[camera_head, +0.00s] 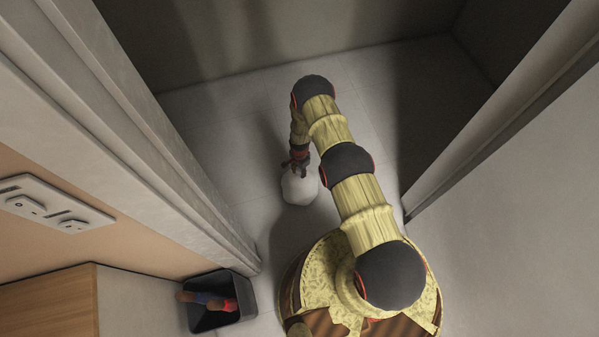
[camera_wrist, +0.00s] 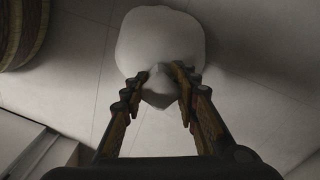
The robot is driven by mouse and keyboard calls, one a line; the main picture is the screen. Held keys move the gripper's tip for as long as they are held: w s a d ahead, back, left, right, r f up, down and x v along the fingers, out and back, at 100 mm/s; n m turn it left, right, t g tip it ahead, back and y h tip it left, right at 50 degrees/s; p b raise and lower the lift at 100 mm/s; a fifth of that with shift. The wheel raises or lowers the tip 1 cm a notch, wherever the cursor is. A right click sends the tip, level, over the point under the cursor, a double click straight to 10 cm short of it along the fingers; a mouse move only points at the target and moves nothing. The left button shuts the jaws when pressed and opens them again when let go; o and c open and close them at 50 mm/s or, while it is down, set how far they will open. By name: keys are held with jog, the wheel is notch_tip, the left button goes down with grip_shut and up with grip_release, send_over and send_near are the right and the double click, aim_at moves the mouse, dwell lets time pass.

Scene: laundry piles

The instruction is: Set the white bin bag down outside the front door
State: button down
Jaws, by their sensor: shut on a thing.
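The white bin bag (camera_head: 299,189) is a rounded white bundle over the pale tiled floor, between the doorway's side walls. In the wrist view the bag (camera_wrist: 160,40) fills the upper middle. My gripper (camera_head: 299,160) points down at the top of the bag. In the wrist view the two fingers of my gripper (camera_wrist: 160,78) are shut on the gathered neck of the bag. I cannot tell whether the bag's underside touches the floor.
A black bin (camera_head: 250,290) with red, blue and brown things in it stands at the lower left. A pale door frame (camera_head: 150,120) rises on the left, with a switch plate (camera_head: 50,205) beside it. Tiled floor (camera_head: 225,110) lies open beyond the bag, up to a dark wall (camera_head: 270,30).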

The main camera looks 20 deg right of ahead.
jog(key=shift+w+r, duration=0.15)
jog(key=shift+w, duration=0.05)
jog(key=shift+f, duration=0.2)
jog(key=c, duration=1.4)
grip_release()
jog(key=shift+s, duration=0.1)
